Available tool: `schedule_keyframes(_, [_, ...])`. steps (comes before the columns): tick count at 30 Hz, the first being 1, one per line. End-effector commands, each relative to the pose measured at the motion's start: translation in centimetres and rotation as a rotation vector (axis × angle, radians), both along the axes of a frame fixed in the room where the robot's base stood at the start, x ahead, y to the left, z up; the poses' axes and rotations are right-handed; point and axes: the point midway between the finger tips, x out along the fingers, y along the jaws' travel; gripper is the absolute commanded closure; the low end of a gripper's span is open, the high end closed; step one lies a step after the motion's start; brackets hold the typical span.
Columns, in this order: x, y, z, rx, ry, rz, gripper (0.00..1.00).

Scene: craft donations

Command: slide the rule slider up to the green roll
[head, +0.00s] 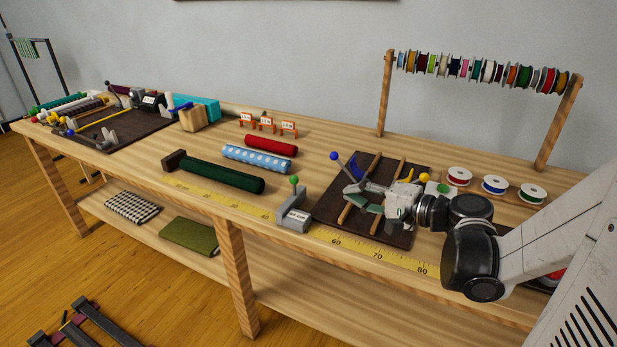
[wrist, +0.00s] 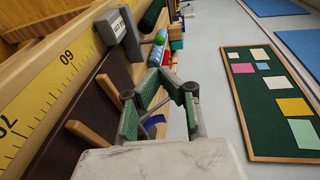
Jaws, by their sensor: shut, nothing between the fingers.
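The rule slider (head: 292,216) is a grey block with a white label and a green ball knob, standing over the yellow rule (head: 235,203) at the table's front edge. The green roll (head: 222,176) lies further left with a dark block at its left end, and there is a clear gap between it and the slider. My gripper (head: 352,192) is to the right of the slider, above a dark board, apart from the slider. In the wrist view my gripper (wrist: 165,76) has its tips together and empty; the slider (wrist: 113,27) and green roll (wrist: 151,14) lie beyond.
The dark board (head: 327,211) holds wooden rods and a blue-knobbed tool. A blue dotted roll (head: 256,159) and a red roll (head: 271,145) lie behind the green roll. A ribbon rack (head: 482,75) and several spools stand at right. The rule's strip left of the slider looks clear.

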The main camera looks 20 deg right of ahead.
Motion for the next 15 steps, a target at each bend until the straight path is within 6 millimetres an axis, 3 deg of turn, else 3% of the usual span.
schedule_keyframes(15, [5.8, 4.3, -1.5, -0.003, 0.001, 0.005, 1.0])
